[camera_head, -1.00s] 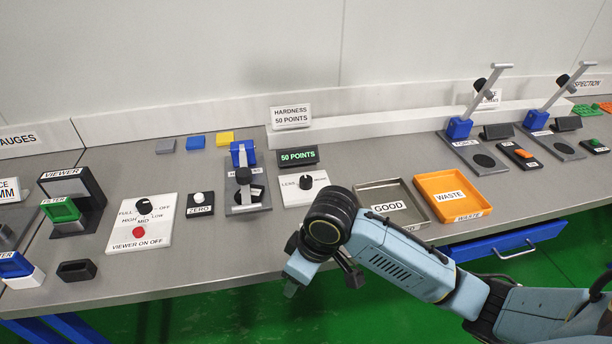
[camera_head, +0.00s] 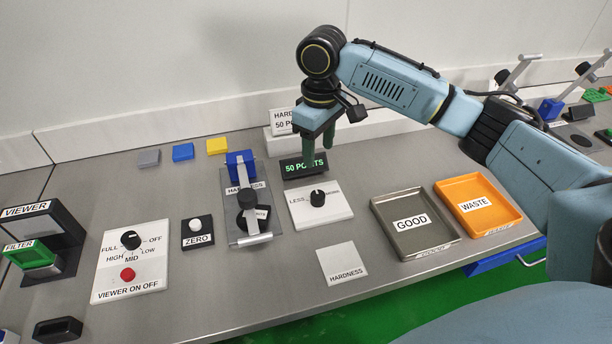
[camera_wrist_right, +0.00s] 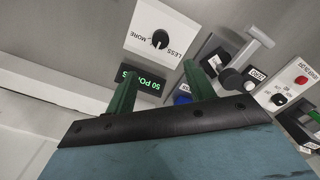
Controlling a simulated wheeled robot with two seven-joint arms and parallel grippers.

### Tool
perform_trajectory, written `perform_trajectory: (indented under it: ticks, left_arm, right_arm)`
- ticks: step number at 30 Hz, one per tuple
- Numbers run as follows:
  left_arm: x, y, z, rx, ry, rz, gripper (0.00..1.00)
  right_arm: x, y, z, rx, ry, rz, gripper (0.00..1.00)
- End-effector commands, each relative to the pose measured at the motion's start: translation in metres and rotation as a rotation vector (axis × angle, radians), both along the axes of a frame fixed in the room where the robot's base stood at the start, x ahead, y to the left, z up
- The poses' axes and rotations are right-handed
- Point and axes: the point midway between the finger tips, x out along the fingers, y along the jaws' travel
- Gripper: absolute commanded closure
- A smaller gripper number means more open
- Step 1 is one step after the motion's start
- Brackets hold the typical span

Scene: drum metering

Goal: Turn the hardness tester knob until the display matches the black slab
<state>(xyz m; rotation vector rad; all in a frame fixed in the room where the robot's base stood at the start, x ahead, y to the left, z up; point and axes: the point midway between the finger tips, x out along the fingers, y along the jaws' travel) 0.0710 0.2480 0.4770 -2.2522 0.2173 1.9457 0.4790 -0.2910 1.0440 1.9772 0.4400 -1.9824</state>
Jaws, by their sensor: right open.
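The hardness tester knob (camera_head: 317,198) is black and stands on a white plate marked LESS and MORE; it also shows in the right wrist view (camera_wrist_right: 160,39). The display (camera_head: 304,167) behind it reads 50 POINTS in green. The hardness tester (camera_head: 247,200) stands left of the knob, with a blue head, a lever and a black round plunger. A dark piece with a white label lies partly hidden under the plunger; I cannot tell if it is the black slab. My right gripper (camera_head: 317,152) is open and empty, pointing down above and behind the knob, near the display. My left gripper is out of view.
A white HARDNESS plate (camera_head: 342,264) lies in front of the knob. The grey GOOD tray (camera_head: 434,246) and orange WASTE tray (camera_head: 507,222) stand to the right. The ZERO button (camera_head: 197,231) and viewer panel (camera_head: 130,262) are to the left. A HARDNESS sign (camera_head: 284,122) stands behind the display.

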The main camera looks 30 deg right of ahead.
Motion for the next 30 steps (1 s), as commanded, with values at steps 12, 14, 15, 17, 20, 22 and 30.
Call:
perform_trajectory:
  ticks: [12, 14, 15, 17, 20, 22, 30]
  left_arm:
    - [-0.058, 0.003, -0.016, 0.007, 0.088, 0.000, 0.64]
    - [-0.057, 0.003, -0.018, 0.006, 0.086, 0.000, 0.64]
    - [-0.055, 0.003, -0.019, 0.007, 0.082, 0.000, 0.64]
    - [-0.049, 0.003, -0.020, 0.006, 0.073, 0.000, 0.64]
    - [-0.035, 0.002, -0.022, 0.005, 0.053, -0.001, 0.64]
    - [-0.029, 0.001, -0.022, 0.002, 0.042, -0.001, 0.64]
    - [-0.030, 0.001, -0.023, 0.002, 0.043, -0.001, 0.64]
  right_arm:
    - [-0.001, 0.000, -0.074, -0.001, 0.005, 0.001, 0.46]
    - [-0.001, 0.000, -0.086, -0.002, 0.004, 0.001, 0.46]
    - [-0.001, 0.000, -0.094, -0.002, 0.004, 0.000, 0.46]
    - [-0.001, 0.000, -0.104, -0.001, 0.003, 0.001, 0.46]
    - [-0.001, 0.000, -0.118, -0.001, 0.003, 0.001, 0.46]
    - [-0.001, 0.000, -0.125, 0.000, 0.001, 0.001, 0.46]
    - [-0.001, 0.000, -0.133, 0.000, -0.001, 0.002, 0.46]
